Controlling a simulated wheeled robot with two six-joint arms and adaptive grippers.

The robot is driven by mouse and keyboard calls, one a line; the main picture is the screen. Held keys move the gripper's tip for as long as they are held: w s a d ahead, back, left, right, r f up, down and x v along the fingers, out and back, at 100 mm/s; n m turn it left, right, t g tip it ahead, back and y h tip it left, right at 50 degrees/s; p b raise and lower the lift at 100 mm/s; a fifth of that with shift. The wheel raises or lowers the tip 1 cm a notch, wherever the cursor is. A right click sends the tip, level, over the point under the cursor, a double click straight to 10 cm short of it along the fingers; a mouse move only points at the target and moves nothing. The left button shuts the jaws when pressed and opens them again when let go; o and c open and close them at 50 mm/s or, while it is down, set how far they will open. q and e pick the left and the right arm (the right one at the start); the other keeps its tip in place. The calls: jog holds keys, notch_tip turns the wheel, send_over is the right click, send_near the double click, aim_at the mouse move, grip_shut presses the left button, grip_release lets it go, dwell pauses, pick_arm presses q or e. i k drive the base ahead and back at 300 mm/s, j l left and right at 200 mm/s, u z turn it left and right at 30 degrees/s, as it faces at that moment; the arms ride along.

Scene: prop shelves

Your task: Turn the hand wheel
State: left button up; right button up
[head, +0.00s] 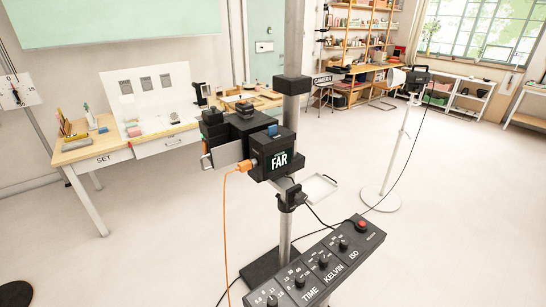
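I cannot make out a hand wheel clearly. A black clamp (289,195) sits lower on the column. Neither of my grippers is in view.
A black control panel (325,262) with several knobs and a red button (362,224) is in front. A shallow tray (319,187) is beside the column. A table marked SET (104,160) stands left; a CAMERA shelf (322,79) and a tripod stand (393,165) are behind. Open floor lies around.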

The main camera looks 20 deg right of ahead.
aim_at(300, 199)
jog(key=i+z, duration=0.4)
jog(key=i+j+z, duration=0.15)
jog(key=z, duration=0.2)
jog(key=i, duration=0.15)
